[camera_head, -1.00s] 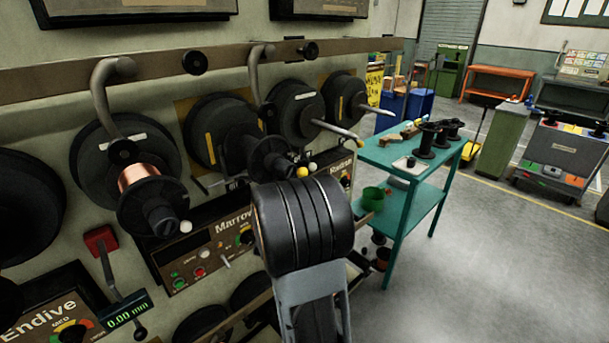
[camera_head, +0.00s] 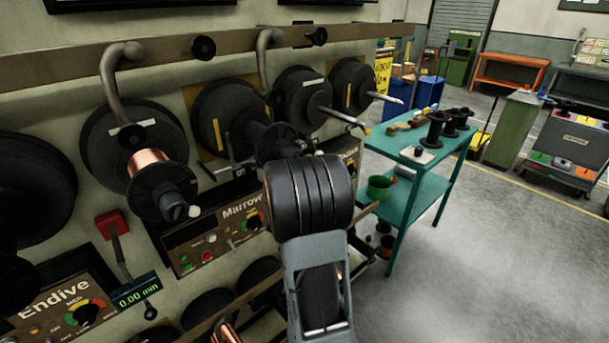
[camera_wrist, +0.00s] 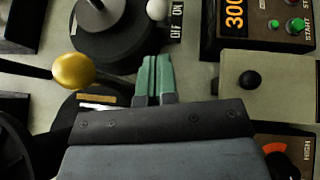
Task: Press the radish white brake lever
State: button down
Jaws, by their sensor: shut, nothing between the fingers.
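In the wrist view my gripper (camera_wrist: 153,78) shows as two green fingers, closed together with nothing between them. A white ball knob (camera_wrist: 157,9), which looks like the radish white lever's end, sits at the top edge, ahead of the fingertips and apart from them. Its shaft is mostly out of view. A yellow ball knob (camera_wrist: 73,70) on a dark lever lies left of the fingers. In the head view my arm hides the gripper, and the Radish panel (camera_head: 348,154) is partly covered behind it.
Black reels line the wall, including a copper-wound spool (camera_head: 150,162). The Marrow panel (camera_head: 215,238) and Endive panel (camera_head: 70,305) are below. A teal cart (camera_head: 415,190) stands right of my arm. In the wrist view a black knob (camera_wrist: 249,79) is right of the fingers. The right floor is open.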

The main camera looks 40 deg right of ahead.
jog(key=p, duration=0.2)
send_near(314, 147)
jog(key=d, duration=0.2)
jog(key=shift+w+d+r, duration=0.15)
jog(key=shift+d, duration=0.25)
jog(key=shift+b, duration=0.4)
